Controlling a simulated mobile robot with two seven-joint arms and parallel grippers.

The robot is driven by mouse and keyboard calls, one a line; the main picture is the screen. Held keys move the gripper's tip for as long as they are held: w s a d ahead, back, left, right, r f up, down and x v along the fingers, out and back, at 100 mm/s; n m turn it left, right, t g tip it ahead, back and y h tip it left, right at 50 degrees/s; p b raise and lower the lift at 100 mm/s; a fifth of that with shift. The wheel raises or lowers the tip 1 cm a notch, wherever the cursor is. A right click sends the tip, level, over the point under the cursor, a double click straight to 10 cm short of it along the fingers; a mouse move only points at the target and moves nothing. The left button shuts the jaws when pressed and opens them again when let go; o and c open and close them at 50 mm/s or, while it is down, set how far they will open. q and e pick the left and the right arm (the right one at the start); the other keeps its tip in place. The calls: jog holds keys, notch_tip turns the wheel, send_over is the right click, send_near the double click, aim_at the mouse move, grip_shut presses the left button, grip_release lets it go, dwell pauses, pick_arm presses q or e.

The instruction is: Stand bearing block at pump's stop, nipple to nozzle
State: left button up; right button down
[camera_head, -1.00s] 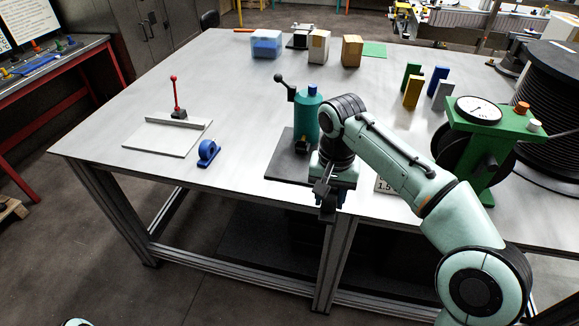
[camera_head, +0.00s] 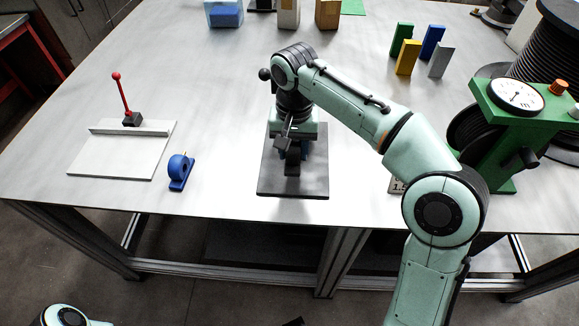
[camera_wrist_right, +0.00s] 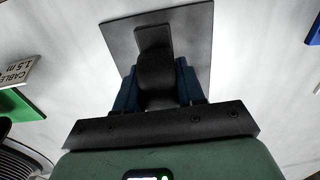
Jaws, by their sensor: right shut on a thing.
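My right gripper (camera_head: 291,150) is over the front part of the pump's dark base plate (camera_head: 292,187), pointing down. It is shut on a dark rounded block (camera_head: 292,166), which appears to be the bearing block. In the right wrist view the block (camera_wrist_right: 158,80) sits between two dark blue fingers (camera_wrist_right: 158,92); its nipple cannot be made out. A dark raised piece (camera_wrist_right: 151,37) on the plate shows just beyond it. Whether the block touches the plate is unclear. My arm hides the pump body and nozzle; a dark lever knob (camera_head: 264,74) shows. My left gripper is out of view.
A green reel stand with a dial (camera_head: 515,98) is on the right. Coloured blocks (camera_head: 407,58) stand behind. Bare table lies left of the plate.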

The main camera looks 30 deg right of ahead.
aim_at(294, 142)
jog(key=f, duration=0.2)
jog(key=shift+s+f+b, duration=0.3)
jog(key=shift+f, duration=0.05)
jog(key=shift+w+f, duration=0.15)
jog(key=shift+f, duration=0.4)
jog(key=shift+f+b, duration=0.45)
jog(key=shift+f, duration=1.1)
jog(key=shift+f, duration=0.1)
jog(key=c, duration=0.7)
grip_release()
jog(key=shift+f, duration=0.1)
notch_tip(294, 142, up, 12)
jog(key=p, duration=0.3)
jog(key=shift+r, duration=0.2)
jog(key=shift+f, duration=0.1)
